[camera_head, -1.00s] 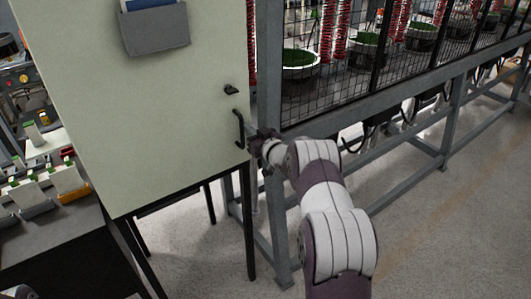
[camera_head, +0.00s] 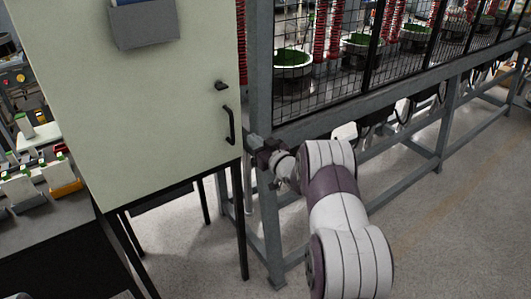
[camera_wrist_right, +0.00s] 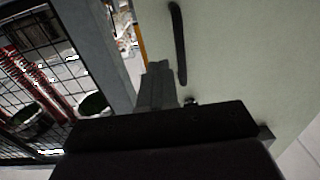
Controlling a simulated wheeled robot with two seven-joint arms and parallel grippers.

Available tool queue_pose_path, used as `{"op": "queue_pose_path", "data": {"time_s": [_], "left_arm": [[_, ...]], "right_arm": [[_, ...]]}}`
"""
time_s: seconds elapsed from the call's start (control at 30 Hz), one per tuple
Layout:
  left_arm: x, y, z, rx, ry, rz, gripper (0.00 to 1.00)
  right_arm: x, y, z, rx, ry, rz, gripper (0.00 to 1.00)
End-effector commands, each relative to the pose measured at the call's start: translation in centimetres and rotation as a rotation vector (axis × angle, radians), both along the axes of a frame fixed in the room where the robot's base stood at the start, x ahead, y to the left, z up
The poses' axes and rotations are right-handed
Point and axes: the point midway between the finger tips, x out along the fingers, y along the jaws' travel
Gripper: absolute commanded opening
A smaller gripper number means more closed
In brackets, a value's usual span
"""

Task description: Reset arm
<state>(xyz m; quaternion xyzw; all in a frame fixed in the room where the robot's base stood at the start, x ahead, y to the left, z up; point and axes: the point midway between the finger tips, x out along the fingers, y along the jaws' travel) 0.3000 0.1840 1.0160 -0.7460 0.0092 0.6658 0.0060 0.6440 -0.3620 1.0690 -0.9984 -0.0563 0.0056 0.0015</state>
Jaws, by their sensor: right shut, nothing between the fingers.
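My right gripper (camera_head: 253,143) is shut and empty. It is just right of the cabinet door's edge, at about the height of the lower end of the black door handle (camera_head: 230,125), with a small gap between them. The pale green cabinet door (camera_head: 165,110) looks closed. In the right wrist view, my shut fingers (camera_wrist_right: 158,82) point toward the handle (camera_wrist_right: 179,42), which stands slightly to their right on the door face (camera_wrist_right: 240,70). My left gripper is not in view.
A wire-mesh guard on a grey steel frame (camera_head: 262,70) stands right of the door, with red springs and bowls of green material (camera_head: 292,58) behind it. A table with small boxes (camera_head: 65,178) is at left. The floor at right (camera_head: 450,230) is clear.

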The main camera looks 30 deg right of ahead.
Motion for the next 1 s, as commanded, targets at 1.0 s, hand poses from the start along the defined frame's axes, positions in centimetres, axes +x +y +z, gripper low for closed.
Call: {"op": "queue_pose_path", "data": {"time_s": [1.0], "left_arm": [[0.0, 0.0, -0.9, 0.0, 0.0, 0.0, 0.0]], "right_arm": [[-31.7, 11.7, -9.8, -0.013, 1.468, -0.221, 0.0]]}}
